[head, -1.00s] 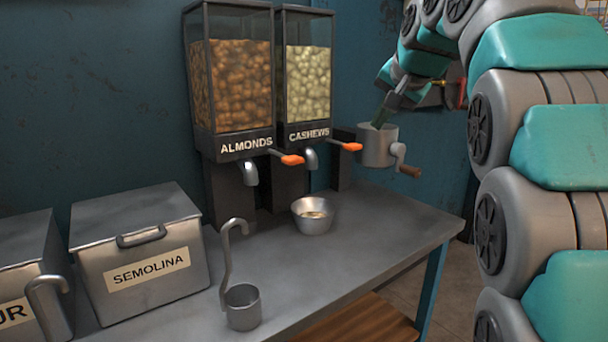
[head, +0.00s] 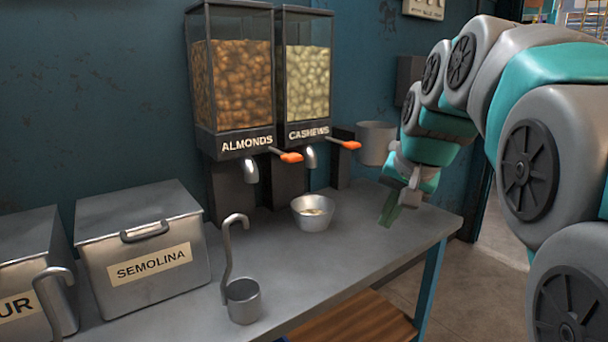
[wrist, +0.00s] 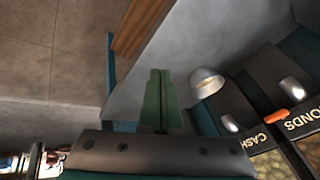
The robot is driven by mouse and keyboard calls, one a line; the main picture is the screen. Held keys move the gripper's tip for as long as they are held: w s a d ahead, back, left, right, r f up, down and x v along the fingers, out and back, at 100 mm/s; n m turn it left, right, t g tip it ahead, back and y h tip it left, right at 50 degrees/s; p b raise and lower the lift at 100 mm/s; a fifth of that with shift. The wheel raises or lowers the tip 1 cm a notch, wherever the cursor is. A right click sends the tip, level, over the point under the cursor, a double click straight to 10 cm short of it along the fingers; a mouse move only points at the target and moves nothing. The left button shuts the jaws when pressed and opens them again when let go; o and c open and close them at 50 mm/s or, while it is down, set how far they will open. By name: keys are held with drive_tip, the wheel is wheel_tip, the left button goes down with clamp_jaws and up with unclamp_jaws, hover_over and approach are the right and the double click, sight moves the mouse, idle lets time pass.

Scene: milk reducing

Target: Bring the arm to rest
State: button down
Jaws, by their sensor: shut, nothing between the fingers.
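My gripper (head: 389,214) hangs over the right end of the metal counter (head: 370,250) in the head view, fingers pointing down. Its green fingers are together with nothing between them. In the wrist view the shut fingers (wrist: 160,100) point toward the counter, and a metal bowl (wrist: 206,84) shows to their right. The gripper is apart from the bowl and the dispensers. My arm reaches in from the right side of the head view.
The almonds dispenser (head: 232,90) and cashews dispenser (head: 308,85) stand at the back, with a grey metal pot (head: 374,143) beside them. A bowl (head: 312,213) with pale contents, a hooked ladle (head: 243,300) and a semolina bin (head: 140,250) are on the counter. The counter's right end is bare.

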drive_tip(key=s+f+n+g, duration=0.2)
drive_tip(key=s+f+g, duration=0.1)
drive_tip(key=s+f, duration=0.9)
drive_tip(key=s+f+n+g+h, duration=0.1)
drive_tip(key=s+f+n+g, duration=0.2)
drive_tip(key=s+f, duration=0.9)
drive_tip(key=s, duration=0.7)
drive_tip(key=shift+s+f+g, duration=0.2)
drive_tip(key=shift+g, duration=0.2)
